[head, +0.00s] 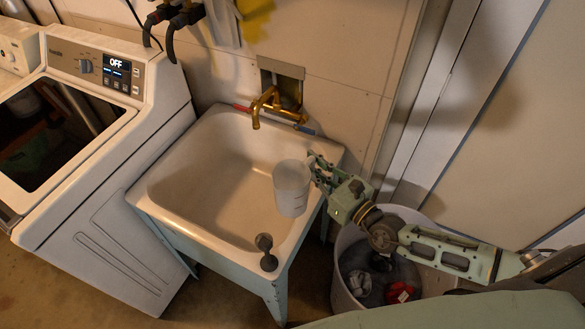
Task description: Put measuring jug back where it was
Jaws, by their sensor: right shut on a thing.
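The measuring jug (291,190) is a translucent whitish cup. It is upright at the right side of the white utility sink (165,177), in front of the sink's right rim in the picture. My right gripper (318,172) comes in from the right and is shut on the jug's right side. Whether the jug touches the sink or hangs above it, I cannot tell. My left gripper is not in view.
A brass faucet (262,104) is on the wall behind the sink. A dark stopper-like object (266,252) is at the front right sink corner. A white washer (110,190) stands left. A bin (345,262) with cloths stands right, under my right arm.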

